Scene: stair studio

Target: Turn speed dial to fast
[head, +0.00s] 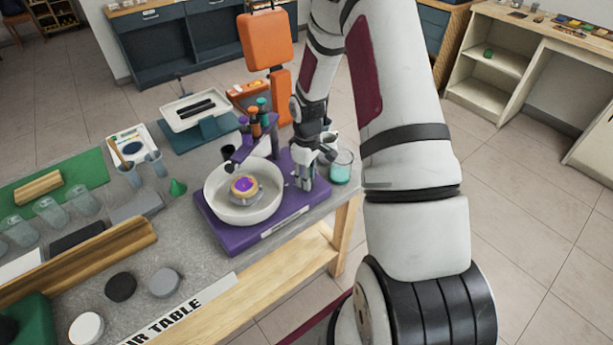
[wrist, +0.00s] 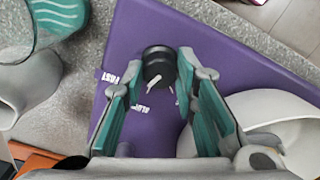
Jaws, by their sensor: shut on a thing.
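In the wrist view a round black dial (wrist: 157,62) with a white pointer line on its face sits on a purple base (wrist: 225,50). My gripper (wrist: 160,72) has its teal-padded fingers on both sides of the dial and is shut on it. Small white labels lie on the base beside the dial; the one at left appears to read FAST, the lower one is hard to read. The pointer slants toward the lower left of the picture. In the head view my gripper (head: 306,182) reaches down to the right part of the purple base (head: 262,232), and the dial is hidden there.
A white bowl (head: 215,207) holding a small round piece stands on the base left of my gripper. A glass of teal liquid (head: 341,172) stands close at right. Several pucks lie at the table's front left.

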